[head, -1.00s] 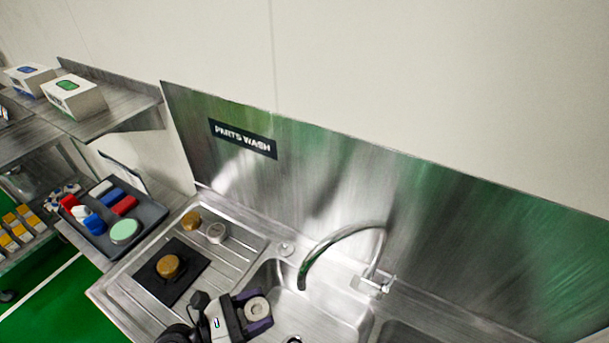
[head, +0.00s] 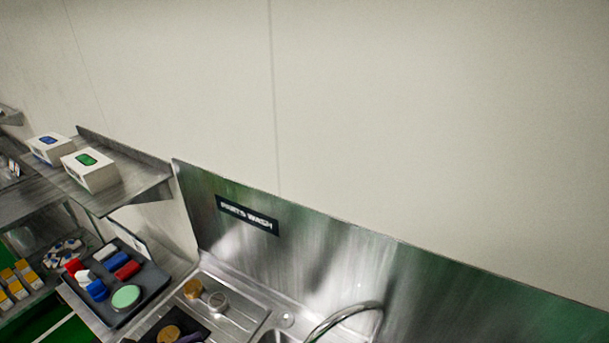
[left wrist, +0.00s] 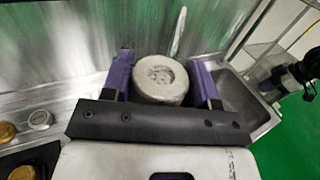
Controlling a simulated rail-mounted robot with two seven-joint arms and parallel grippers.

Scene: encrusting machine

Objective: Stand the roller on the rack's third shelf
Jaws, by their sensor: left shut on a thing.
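The roller (left wrist: 160,80) is a pale grey-white cylinder seen end-on in the left wrist view, with a round recess in its face. My left gripper (left wrist: 163,78) has its two purple fingers on either side of it and is shut on it. A thin metal frame with shelves (left wrist: 272,45), possibly the rack, stands at upper right.
The steel sink (left wrist: 245,100) with its curved tap (head: 345,315) lies below the splashback. Brass and steel round parts (head: 193,289) stand on the drainboard. A dark tray (head: 150,290) of coloured items is at left, below a wall shelf (head: 125,195) with two white boxes.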

